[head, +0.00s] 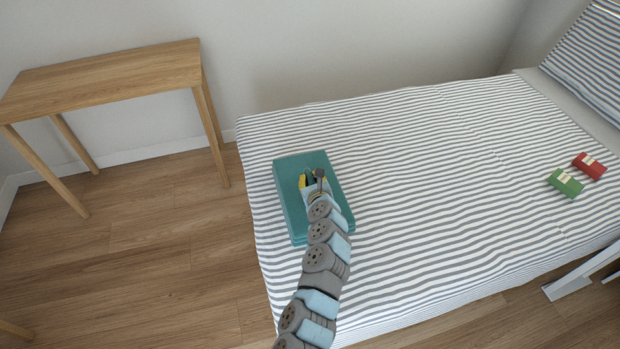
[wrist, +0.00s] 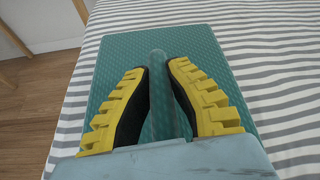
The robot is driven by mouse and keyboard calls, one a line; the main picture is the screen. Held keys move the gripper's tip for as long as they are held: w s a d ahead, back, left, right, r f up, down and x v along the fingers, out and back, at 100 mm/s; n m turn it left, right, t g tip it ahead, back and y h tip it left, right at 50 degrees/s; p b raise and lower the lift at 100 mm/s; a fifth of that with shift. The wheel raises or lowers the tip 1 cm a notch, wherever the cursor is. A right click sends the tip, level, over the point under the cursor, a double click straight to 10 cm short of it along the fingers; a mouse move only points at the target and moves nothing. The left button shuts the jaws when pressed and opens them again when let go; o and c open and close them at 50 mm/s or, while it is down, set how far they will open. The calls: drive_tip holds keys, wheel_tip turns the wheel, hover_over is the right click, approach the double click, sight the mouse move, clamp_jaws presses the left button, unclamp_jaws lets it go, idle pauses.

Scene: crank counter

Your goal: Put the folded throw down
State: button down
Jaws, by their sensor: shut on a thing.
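The folded throw (head: 290,172) is a teal, textured rectangular bundle at the left end of the striped bed (head: 430,150). In the wrist view the throw (wrist: 205,42) lies flat below my fingers, with striped cloth around it. My gripper (head: 312,178) is over the middle of the throw. In the wrist view my gripper (wrist: 158,70) has its yellow and black fingers close together, shut on a raised teal ridge of the throw. Whether the throw's underside touches the bed is hidden.
A wooden table (head: 110,78) with a bare top stands left of the bed, with open wooden floor (head: 150,260) between. A green block (head: 564,183) and a red block (head: 589,166) lie at the bed's right side near a striped pillow (head: 590,60). The bed's middle is clear.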

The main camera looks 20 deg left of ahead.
drive_tip(key=c, duration=1.2)
unclamp_jaws()
drive_tip(key=shift+r, duration=0.1)
